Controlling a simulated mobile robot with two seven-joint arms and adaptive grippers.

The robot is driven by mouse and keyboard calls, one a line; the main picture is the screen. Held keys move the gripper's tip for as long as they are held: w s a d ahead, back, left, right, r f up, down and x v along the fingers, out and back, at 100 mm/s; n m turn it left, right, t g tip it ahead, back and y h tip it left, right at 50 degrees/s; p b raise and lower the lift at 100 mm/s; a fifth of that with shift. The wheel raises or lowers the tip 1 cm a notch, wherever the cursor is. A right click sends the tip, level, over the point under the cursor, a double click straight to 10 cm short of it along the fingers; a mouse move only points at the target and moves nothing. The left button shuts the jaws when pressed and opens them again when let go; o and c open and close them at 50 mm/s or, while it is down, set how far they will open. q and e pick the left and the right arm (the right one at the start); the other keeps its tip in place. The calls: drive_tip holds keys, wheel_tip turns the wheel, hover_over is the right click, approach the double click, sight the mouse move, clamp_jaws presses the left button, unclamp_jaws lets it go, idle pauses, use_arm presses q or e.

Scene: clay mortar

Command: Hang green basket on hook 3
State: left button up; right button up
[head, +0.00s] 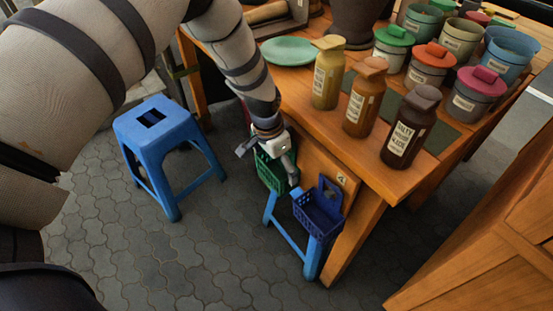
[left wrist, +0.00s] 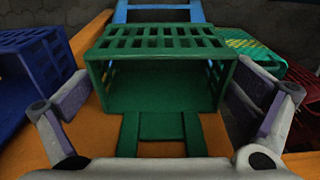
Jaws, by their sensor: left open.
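The green basket (head: 272,172) is against the orange side of the wooden table, just left of a dark blue basket. In the left wrist view the green basket (left wrist: 155,75) sits centred, with its slatted side up and a handle-like strip towards me. My left gripper (head: 268,160) is open at the basket's upper part. Its fingers (left wrist: 160,112) stand apart on either side of the basket, and I see no clear grip. The hook behind the basket is hidden, and no number 3 shows. My right gripper is not in view.
The dark blue basket (head: 318,212) hangs beside a label reading 4 (head: 341,178); it is at the left in the wrist view (left wrist: 35,80). A green checked item (left wrist: 250,50) is at the right. Bottles and lidded pots crowd the tabletop. A blue stool (head: 158,122) stands left on open paving.

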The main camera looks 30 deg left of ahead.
use_arm(q)
wheel_tip(320, 180, up, 12)
drive_tip(key=s, duration=0.2)
drive_tip(key=s+d+f+n+g+p, duration=0.1)
drive_tip(key=s+d+f, duration=0.1)
drive_tip(key=s+f, duration=0.5)
drive_tip(key=s+d+f+n+g+p, duration=0.15)
drive_tip(key=s+f, duration=0.35)
drive_tip(key=s, duration=0.5)
drive_tip(key=s+f+n+g, duration=0.1)
drive_tip(key=s+n, duration=0.1)
drive_tip(key=s, duration=2)
drive_tip(key=shift+s+d+y+p, duration=0.15)
drive_tip(key=shift+s+y+p, duration=0.15)
drive_tip(key=shift+p, duration=0.1)
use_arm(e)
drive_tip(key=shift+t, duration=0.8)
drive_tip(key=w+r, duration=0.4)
use_arm(q)
drive_tip(key=shift+n+g, duration=0.25)
